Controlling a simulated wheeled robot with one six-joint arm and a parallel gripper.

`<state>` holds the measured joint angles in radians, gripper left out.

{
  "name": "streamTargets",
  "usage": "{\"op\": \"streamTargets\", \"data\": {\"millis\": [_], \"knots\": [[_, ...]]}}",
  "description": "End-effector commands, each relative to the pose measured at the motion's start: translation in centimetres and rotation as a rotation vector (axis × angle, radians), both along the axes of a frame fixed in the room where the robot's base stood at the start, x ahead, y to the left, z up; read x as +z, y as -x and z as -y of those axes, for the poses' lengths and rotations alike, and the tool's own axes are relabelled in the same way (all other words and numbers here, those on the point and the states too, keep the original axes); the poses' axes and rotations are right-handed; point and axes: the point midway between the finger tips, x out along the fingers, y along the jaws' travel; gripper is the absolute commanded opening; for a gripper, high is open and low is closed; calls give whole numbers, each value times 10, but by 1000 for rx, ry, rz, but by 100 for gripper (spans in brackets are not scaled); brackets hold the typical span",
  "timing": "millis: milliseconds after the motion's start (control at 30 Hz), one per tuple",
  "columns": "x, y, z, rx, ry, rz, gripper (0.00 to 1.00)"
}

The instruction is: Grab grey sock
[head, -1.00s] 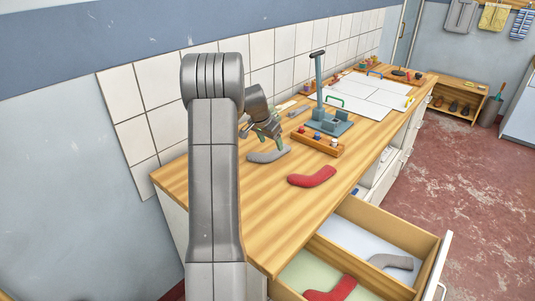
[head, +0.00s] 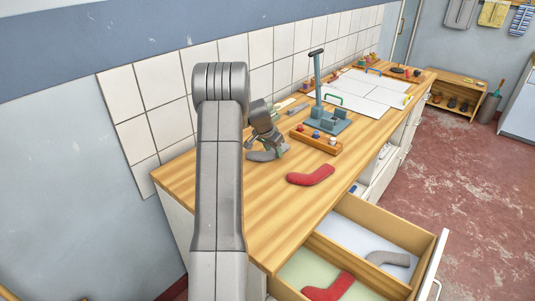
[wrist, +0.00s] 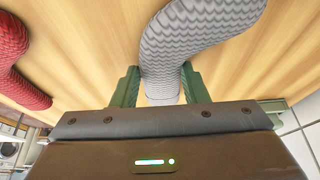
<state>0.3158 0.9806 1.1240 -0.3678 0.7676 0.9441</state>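A grey sock (head: 260,156) lies on the wooden worktop near the tiled wall. My gripper (head: 274,150) is down at it in the head view, partly covering it. In the wrist view the ribbed grey sock (wrist: 190,35) runs from the top edge down between the green fingers of my gripper (wrist: 159,70). The fingers stand one on each side of its narrow end, apart, with a slim gap seeming to show beside the cloth. A second grey sock (head: 389,258) lies in the open drawer's pale blue compartment.
A red sock (head: 310,176) lies on the worktop; it also shows in the wrist view (wrist: 18,85). Another red sock (head: 329,288) is in the drawer's green compartment. A wooden tray (head: 318,140) of small items and a grey-blue stand (head: 333,121) are beyond my gripper. The open drawer (head: 418,247) juts out.

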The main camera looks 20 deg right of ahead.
Motion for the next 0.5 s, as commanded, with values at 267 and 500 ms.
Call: {"op": "streamTargets", "data": {"millis": [267,500], "knots": [[0,0,0,0,0,0,19],[25,-1,0,1,2,6,19]]}}
